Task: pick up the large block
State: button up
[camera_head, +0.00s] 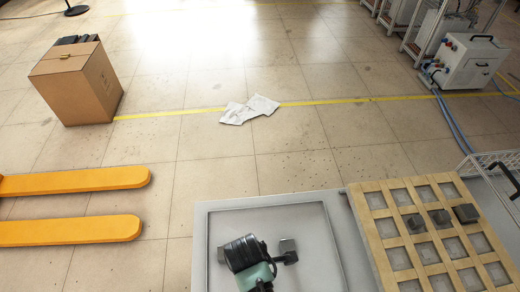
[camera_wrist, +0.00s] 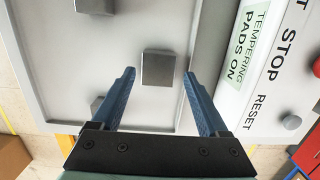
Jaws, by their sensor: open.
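Dark grey blocks lie in the shallow grey tray (camera_wrist: 60,50). One square-topped block (camera_wrist: 158,68) is near the middle of the wrist view, lying between and slightly beyond my fingertips. A second block (camera_wrist: 95,5) is cut off by the top edge. A smaller one (camera_wrist: 97,103) sits beside my left finger, partly hidden. I cannot tell for sure which is the large block. My gripper (camera_wrist: 159,76) is open, with one blue finger on each side of the middle block, and holds nothing. In the head view my arm partly covers the tray (camera_head: 335,250); a block (camera_head: 288,244) shows beside it.
A wooden grid rack (camera_head: 382,228) with several dark blocks on it stands right of the tray. A panel with STOP and RESET labels (camera_wrist: 265,70) borders the tray in the wrist view. A cardboard box (camera_head: 75,85) and yellow forks (camera_head: 75,181) are on the floor at left.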

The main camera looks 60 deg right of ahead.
jog(key=shift+d+f, duration=0.1)
jog(key=shift+f, duration=2.45)
grip_shut()
jog(key=shift+w+r, duration=0.1)
